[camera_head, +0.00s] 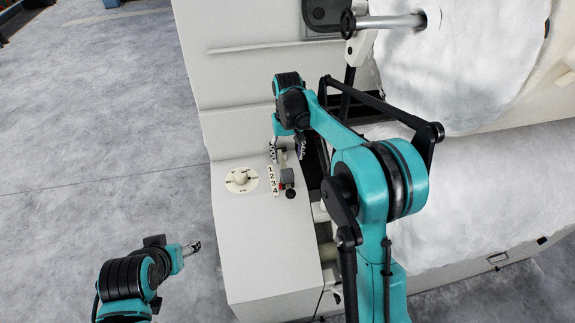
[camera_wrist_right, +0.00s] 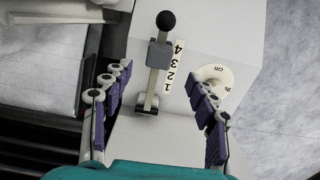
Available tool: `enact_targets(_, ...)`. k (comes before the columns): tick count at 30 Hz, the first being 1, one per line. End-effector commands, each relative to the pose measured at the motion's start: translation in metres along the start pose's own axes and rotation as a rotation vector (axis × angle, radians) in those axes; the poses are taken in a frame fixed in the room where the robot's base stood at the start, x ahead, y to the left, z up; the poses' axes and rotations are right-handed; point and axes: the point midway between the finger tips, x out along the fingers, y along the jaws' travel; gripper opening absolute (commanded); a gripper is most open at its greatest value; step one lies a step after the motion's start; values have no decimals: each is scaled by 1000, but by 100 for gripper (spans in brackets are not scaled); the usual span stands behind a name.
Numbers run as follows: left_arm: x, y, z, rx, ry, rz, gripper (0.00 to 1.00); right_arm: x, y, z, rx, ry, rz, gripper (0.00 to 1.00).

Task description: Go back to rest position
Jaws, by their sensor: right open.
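My right gripper (camera_head: 286,152) is open above the machine's pale ledge. Its two purple-padded fingers (camera_wrist_right: 161,85) stand wide apart in the right wrist view. A lever (camera_wrist_right: 153,80) with a black ball knob and a grey block shows between and beyond them, and neither finger visibly touches it. In the head view the lever's knob (camera_head: 291,194) is just below the gripper, next to a label numbered 1 to 4 (camera_head: 273,180). My left gripper (camera_head: 192,247) is low on the left, beside the ledge. It is too small to tell whether it is open.
A round dial (camera_head: 241,180) sits on the ledge (camera_head: 255,245) left of the lever. The machine, with large white fibre rolls (camera_head: 480,190), fills the right side. Grey floor (camera_head: 90,130) at left is mostly clear.

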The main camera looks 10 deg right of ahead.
Motion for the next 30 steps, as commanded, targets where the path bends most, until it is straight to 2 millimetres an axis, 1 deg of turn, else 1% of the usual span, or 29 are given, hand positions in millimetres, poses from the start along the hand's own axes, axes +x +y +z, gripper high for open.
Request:
enact_targets(1,0,0,0,0,0,0,63,-7,0,0,0,0,0,59)
enact_targets(3,0,0,0,0,0,0,63,-14,0,0,0,0,0,59)
enact_targets(6,0,0,0,0,0,0,63,-19,0,0,0,0,0,59)
enact_targets(20,0,0,0,0,0,0,63,-20,0,0,0,0,0,59)
enact_targets(23,1,0,1,0,0,0,63,-22,1,4,0,7,0,59)
enact_targets(26,6,0,4,0,0,0,63,-27,3,16,0,34,-2,59)
enact_targets(29,14,0,10,0,0,0,63,-36,8,39,0,87,-5,59)
enact_targets(30,17,0,12,0,0,0,63,-39,10,51,-1,114,-6,59)
